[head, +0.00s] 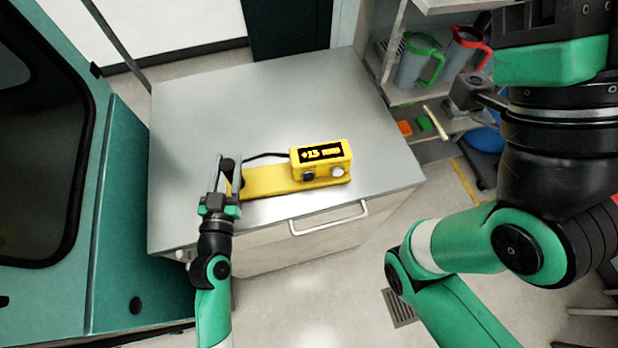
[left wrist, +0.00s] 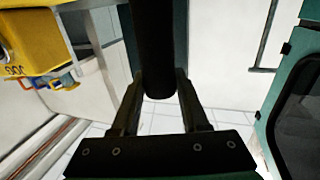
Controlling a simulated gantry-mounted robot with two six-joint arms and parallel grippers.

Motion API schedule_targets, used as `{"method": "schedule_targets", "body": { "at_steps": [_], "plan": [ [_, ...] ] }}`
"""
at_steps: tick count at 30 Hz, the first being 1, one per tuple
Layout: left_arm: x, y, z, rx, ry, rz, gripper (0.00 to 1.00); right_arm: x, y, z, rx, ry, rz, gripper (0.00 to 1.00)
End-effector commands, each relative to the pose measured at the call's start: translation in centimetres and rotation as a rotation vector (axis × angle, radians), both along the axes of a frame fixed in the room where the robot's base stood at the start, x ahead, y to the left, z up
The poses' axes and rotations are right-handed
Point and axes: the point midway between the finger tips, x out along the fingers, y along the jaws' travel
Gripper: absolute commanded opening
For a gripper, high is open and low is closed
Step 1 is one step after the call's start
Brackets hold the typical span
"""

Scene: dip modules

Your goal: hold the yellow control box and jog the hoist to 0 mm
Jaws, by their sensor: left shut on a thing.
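The yellow control box (head: 342,162) sits on a yellow base (head: 268,181) on the grey cabinet top. Its display (head: 319,152) appears to read +15 mm. A black button (head: 308,176) and a pale button (head: 337,172) are on its front. My left gripper (head: 226,176) is at the left end of the base, shut on a dark upright grip. In the left wrist view this black cylinder (left wrist: 157,45) lies between the fingers (left wrist: 158,98), and a yellow part (left wrist: 35,40) shows at top left.
The cabinet top (head: 250,110) is clear behind the box. A black cable (head: 265,156) runs from the grip's end to the box. A drawer handle (head: 328,218) is at the front. A teal machine (head: 118,220) stands left; shelves with jugs (head: 416,62) stand at back right.

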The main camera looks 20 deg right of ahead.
Motion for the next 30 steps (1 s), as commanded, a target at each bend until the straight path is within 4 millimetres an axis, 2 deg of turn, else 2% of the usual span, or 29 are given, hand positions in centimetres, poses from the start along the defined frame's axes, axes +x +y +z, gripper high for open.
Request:
{"method": "schedule_targets", "body": {
  "at_steps": [5,13,30],
  "plan": [
    [-0.01,0.01,-0.02,0.0,0.0,0.0,0.0,0.0,0.0,0.0,0.0,0.0,0.0,0.5],
    [-0.01,0.01,-0.02,0.0,0.0,0.0,0.0,0.0,0.0,0.0,0.0,0.0,0.0,0.01],
    [-0.01,0.01,-0.02,0.0,0.0,0.0,0.0,0.0,0.0,0.0,0.0,0.0,0.0,0.0]
  ]
}}
